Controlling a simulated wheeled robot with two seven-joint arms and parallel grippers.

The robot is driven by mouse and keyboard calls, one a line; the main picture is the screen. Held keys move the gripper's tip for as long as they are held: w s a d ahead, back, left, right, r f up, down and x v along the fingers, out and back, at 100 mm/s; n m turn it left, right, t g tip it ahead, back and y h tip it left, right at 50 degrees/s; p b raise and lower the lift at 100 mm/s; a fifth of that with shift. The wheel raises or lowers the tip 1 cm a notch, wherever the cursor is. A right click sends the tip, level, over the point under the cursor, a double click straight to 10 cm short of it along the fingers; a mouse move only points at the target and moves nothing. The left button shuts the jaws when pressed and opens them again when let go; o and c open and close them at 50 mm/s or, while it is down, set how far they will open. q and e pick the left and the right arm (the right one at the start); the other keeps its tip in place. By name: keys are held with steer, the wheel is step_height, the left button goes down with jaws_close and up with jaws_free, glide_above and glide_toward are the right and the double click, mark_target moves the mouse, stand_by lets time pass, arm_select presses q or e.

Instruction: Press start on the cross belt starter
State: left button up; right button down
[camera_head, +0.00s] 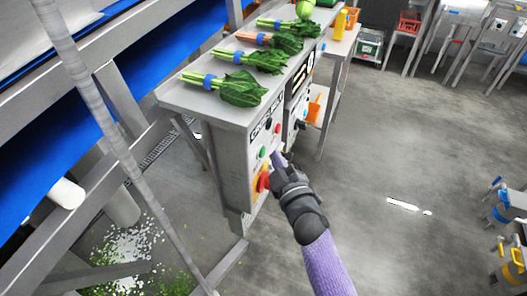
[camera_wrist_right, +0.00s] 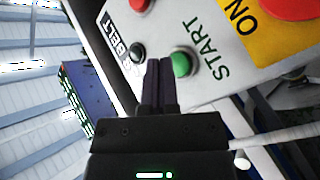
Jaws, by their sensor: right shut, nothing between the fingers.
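The cross belt starter (camera_head: 236,165) is a grey box under the steel shelf, with a "BELT" label, a green button (camera_head: 263,152), a red button (camera_head: 277,129) and a big red knob on a yellow plate (camera_head: 262,181). My right gripper (camera_head: 279,160) is shut and empty in front of its panel. In the right wrist view, the shut fingertips (camera_wrist_right: 160,62) appear beside the green button (camera_wrist_right: 181,63) marked START, slightly overlapping its edge. I cannot tell whether they touch it. A dark button (camera_wrist_right: 137,54) is on their other side. My left gripper is not in view.
Several bundles of greens with blue bands (camera_head: 240,88) lie on the steel shelf (camera_head: 190,98) above the panel. Another control panel (camera_head: 298,92) is just beyond the starter. A blue conveyor belt (camera_head: 60,140) is at left. The floor (camera_head: 400,150) at right is open.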

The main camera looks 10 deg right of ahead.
stand_by(0.8)
steer(key=shift+w+a, duration=0.25)
steer(key=shift+a, duration=0.1)
steer(key=shift+w+a+b, duration=0.25)
steer(key=shift+a+b, duration=0.1)
steer(key=shift+a, duration=0.05)
stand_by(0.6)
stand_by(0.3)
steer(key=shift+s+d+p, duration=0.45)
steer(key=shift+d, duration=0.3)
steer(key=s+d+p, duration=0.1)
steer(key=d, duration=0.1)
steer(key=s+d, duration=0.1)
steer(key=d, duration=0.1)
steer(key=shift+s+p, duration=0.4)
